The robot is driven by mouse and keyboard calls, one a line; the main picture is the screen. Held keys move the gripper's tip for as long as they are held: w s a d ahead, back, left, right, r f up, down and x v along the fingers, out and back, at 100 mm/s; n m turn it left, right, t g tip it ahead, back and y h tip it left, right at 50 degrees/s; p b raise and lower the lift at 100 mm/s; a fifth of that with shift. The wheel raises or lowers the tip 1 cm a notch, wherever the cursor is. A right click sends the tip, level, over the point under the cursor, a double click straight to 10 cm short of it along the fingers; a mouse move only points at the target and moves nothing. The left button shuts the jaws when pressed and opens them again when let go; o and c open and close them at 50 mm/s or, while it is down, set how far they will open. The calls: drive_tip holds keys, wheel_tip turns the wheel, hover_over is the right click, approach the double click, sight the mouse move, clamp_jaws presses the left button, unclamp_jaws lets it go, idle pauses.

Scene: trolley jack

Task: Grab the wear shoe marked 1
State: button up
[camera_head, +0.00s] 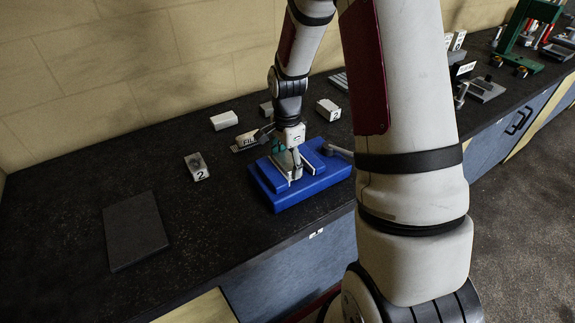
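My gripper (291,165) points down over a blue fixture (318,185) on the dark bench. Its fingers are small and partly merge with a pale piece and greenish parts at the fixture, so I cannot tell whether they are open or shut on something. I see no readable mark 1 on any piece. A grey and white piece marked 2 (197,166) lies left of the fixture. A white block marked 2 (328,110) lies behind the fixture, to the right of my wrist.
A plain white block (224,120) and a partly hidden block (266,107) lie near the wall. A label plate (245,141) is behind the fixture. A dark flat plate (135,231) lies at left. A green press (525,35) stands far right. The bench's left part is mostly clear.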

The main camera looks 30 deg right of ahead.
drive_tip(key=c, duration=1)
drive_tip(key=shift+r, duration=0.15)
